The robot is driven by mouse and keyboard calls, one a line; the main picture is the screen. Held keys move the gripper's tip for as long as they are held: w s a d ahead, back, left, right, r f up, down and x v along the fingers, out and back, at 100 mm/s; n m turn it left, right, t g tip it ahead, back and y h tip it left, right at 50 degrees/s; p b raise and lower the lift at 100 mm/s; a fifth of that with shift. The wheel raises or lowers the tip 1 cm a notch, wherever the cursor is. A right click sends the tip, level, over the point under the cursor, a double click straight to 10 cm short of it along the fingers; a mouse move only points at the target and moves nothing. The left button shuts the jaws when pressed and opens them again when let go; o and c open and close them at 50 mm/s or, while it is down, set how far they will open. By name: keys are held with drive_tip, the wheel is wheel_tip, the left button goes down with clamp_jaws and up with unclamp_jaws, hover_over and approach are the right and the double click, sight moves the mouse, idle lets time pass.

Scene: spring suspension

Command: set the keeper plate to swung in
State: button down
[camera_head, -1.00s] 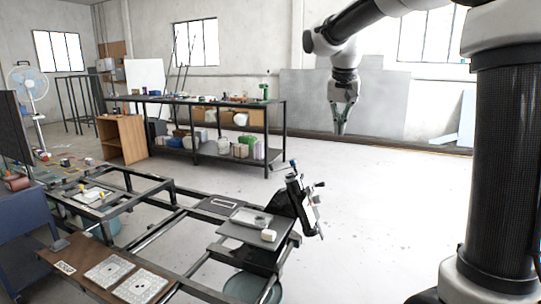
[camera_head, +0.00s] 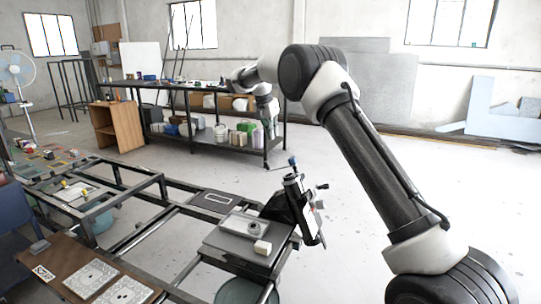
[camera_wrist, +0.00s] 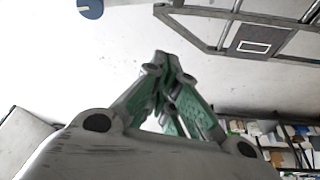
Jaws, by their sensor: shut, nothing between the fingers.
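A dark upright fixture (camera_head: 297,208) with a blue knob (camera_head: 292,162) and a side crank stands tilted at the right end of the black frame. I cannot make out a keeper plate or its position on it. My gripper (camera_head: 272,132) hangs in front of the rear shelf, beyond the fixture and apart from it. In the wrist view my gripper (camera_wrist: 170,58) has its green-padded fingers together at the tips, with nothing held. A blue round thing (camera_wrist: 90,8) shows at that view's top edge, apart from the fingers.
A grey plate (camera_head: 235,243) beside the fixture carries a round metal part and a pale block (camera_head: 262,247). A dark panel with a white rectangle (camera_head: 214,200) lies on the frame. Loaded shelves (camera_head: 215,130) stand behind. The floor to the fixture's right is clear.

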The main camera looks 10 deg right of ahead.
wheel_tip(320, 180, down, 10)
drive_tip(key=shift+s+a, duration=0.2)
drive_tip(key=shift+s, duration=0.05)
idle(0.6)
drive_tip(key=shift+r, duration=0.1)
